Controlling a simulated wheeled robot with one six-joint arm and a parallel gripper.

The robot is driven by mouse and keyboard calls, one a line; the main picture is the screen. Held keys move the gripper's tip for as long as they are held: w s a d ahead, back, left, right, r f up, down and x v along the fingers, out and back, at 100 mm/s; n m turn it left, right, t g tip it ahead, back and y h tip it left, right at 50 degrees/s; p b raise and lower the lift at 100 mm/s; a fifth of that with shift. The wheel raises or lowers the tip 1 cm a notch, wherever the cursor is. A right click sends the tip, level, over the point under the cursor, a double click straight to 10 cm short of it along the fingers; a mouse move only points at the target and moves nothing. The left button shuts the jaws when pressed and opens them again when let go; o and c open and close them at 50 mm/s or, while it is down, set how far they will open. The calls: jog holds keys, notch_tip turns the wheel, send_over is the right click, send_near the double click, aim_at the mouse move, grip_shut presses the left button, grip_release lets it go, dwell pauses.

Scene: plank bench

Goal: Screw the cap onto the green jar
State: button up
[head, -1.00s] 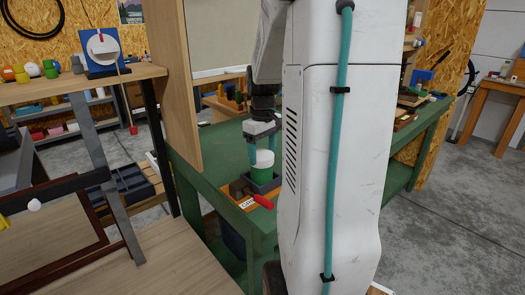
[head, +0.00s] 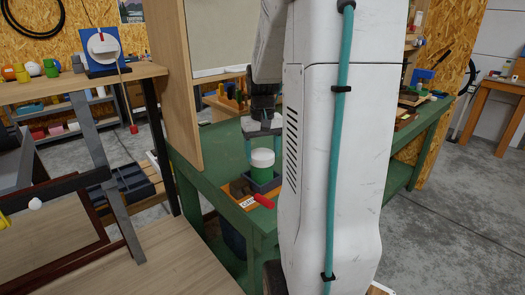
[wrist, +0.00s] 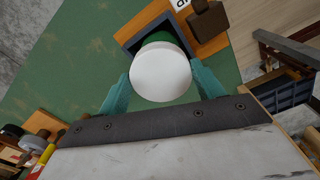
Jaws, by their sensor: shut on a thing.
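The green jar (head: 263,174) stands upright in a dark square holder (head: 273,184) on the green bench, and a little of it shows in the wrist view (wrist: 158,38). The white cap (head: 262,157) sits on the jar's mouth; from above it is a plain white disc (wrist: 160,73). Whether its thread is engaged cannot be seen. My gripper (head: 263,150) points down over the jar. Its teal fingers (wrist: 155,88) lie on either side of the cap and are shut on it. The cap hides most of the jar in the wrist view.
The holder is on an orange-brown board (wrist: 202,38) with a labelled card and a dark block (wrist: 208,20). A red-handled tool (head: 264,201) lies at its front. A tall wooden panel (head: 180,85) stands to the left. Bare green bench (wrist: 70,65) lies left in the wrist view.

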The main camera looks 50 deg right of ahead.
aim_at(262, 154)
jog(key=shift+m, duration=1.5)
jog(key=shift+w+m, duration=0.1)
jog(key=shift+m, duration=1.6)
jog(key=o, duration=1.1)
notch_tip(262, 154, up, 8)
jog(key=shift+f, duration=0.15)
